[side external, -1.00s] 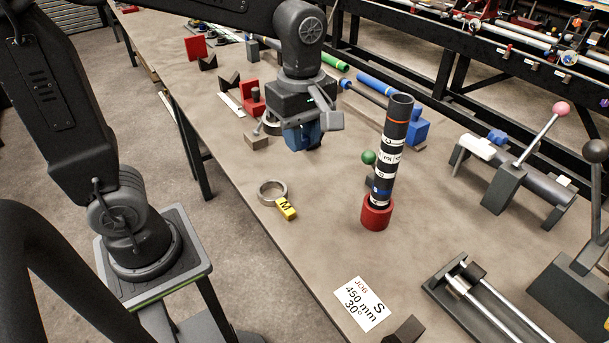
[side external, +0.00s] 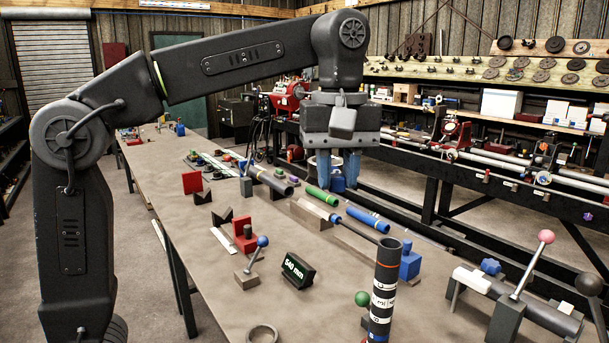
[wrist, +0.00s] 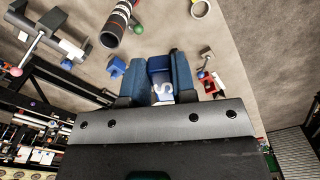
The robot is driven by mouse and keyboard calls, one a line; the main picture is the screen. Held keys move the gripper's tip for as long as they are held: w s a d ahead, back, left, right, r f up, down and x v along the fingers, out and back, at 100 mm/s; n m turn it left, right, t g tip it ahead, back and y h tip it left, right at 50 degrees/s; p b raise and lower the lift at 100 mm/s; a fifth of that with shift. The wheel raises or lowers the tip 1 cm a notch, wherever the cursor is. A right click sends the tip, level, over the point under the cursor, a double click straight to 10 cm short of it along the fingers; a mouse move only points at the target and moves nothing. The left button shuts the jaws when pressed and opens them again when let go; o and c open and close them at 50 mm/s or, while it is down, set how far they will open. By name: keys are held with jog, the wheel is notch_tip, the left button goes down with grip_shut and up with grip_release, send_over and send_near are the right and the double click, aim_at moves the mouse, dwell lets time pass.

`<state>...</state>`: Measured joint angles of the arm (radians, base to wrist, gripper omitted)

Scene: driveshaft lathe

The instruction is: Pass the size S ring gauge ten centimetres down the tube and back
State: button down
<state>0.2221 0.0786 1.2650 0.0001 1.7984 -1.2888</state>
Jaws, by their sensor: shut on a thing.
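My gripper (side external: 338,172) is raised high above the bench, shut on the blue handle (wrist: 160,76) of the size S ring gauge. The letter S shows on the handle between the blue fingers in the wrist view. The gauge's ring is mostly hidden; a grey curve beside the fingers in the side view may be part of it. The tube (side external: 384,288), black with white marked bands and an orange line near its open top, stands upright to the right of and below my gripper. The gauge is apart from the tube, which also shows in the wrist view (wrist: 117,22).
The M ring gauge (side external: 262,334) lies on the bench (side external: 215,290) left of the tube. A dark 540 mm display (side external: 298,269), a blue-knobbed lever (side external: 262,242) and a blue block (side external: 410,262) stand nearby. A pink-knobbed lever (side external: 546,237) rises at right.

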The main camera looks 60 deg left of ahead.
jog(key=w+d+f+m, duration=0.3)
jog(key=d+f+m, duration=0.2)
jog(key=d+m, duration=0.1)
jog(key=shift+w+d+f, duration=0.15)
jog(key=shift+w+f, duration=0.1)
dwell(0.3)
jog(key=shift+f, duration=0.15)
jog(key=shift+f, duration=1.75)
jog(key=shift+f, duration=4.2)
dwell(0.8)
